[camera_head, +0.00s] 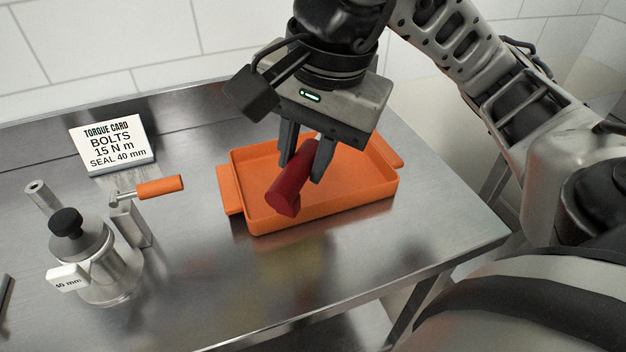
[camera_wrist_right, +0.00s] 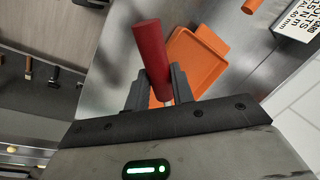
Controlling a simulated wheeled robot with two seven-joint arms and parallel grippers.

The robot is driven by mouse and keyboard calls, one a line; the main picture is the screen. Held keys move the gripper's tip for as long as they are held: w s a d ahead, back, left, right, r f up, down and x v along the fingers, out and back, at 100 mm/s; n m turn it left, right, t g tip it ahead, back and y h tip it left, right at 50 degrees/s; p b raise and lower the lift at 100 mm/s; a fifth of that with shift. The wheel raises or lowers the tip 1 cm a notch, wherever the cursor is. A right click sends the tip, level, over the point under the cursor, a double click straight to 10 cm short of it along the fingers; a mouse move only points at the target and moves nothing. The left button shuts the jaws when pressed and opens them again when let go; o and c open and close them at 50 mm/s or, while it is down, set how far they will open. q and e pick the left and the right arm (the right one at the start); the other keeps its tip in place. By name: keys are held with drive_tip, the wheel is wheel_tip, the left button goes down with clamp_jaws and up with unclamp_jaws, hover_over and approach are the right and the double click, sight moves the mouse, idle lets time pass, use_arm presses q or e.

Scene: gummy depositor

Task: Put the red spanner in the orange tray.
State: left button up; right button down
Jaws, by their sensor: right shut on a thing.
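The red spanner (camera_head: 291,185) is held between the fingers of my right gripper (camera_head: 304,165), tilted, with its thick red end pointing down toward the front. The orange tray (camera_head: 340,200) sits on the steel table below it, and the spanner appears over the tray's interior. In the right wrist view the red spanner (camera_wrist_right: 151,55) stands out between the fingertips (camera_wrist_right: 158,88), with the orange tray (camera_wrist_right: 197,60) behind it. I cannot tell the exact height above the tray floor. The spanner's other end is mostly hidden by the gripper. My left gripper is not in view.
A metal depositor (camera_head: 100,255) with a black knob and an orange-handled lever (camera_head: 160,187) stands left of the tray. A white torque card (camera_head: 112,143) stands at the back left. The steel table (camera_head: 400,245) is clear in front of the tray and ends at its front right edge.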

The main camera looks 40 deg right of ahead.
drive_tip(key=w+d+f, duration=0.2)
drive_tip(key=d+f, duration=0.1)
drive_tip(key=w+d+f+b, duration=0.1)
drive_tip(key=w+d+f, duration=0.1)
drive_tip(key=w+d, duration=0.1)
drive_tip(key=w+d+f, duration=0.2)
drive_tip(key=d+f, duration=0.1)
drive_tip(key=d, duration=0.1)
drive_tip(key=shift+w+d+f+b, duration=0.25)
drive_tip(key=shift+f+b, duration=0.1)
drive_tip(key=shift+w+d+f, duration=0.1)
drive_tip(key=shift+f, duration=0.1)
drive_tip(key=f, duration=0.3)
drive_tip(key=shift+w+d+f, duration=0.1)
drive_tip(key=shift+w+d, duration=0.05)
drive_tip(key=shift+d, duration=0.2)
drive_tip(key=shift+f, duration=0.25)
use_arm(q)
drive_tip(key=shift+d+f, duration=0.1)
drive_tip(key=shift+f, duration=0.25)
use_arm(e)
drive_tip(key=shift+f, duration=0.1)
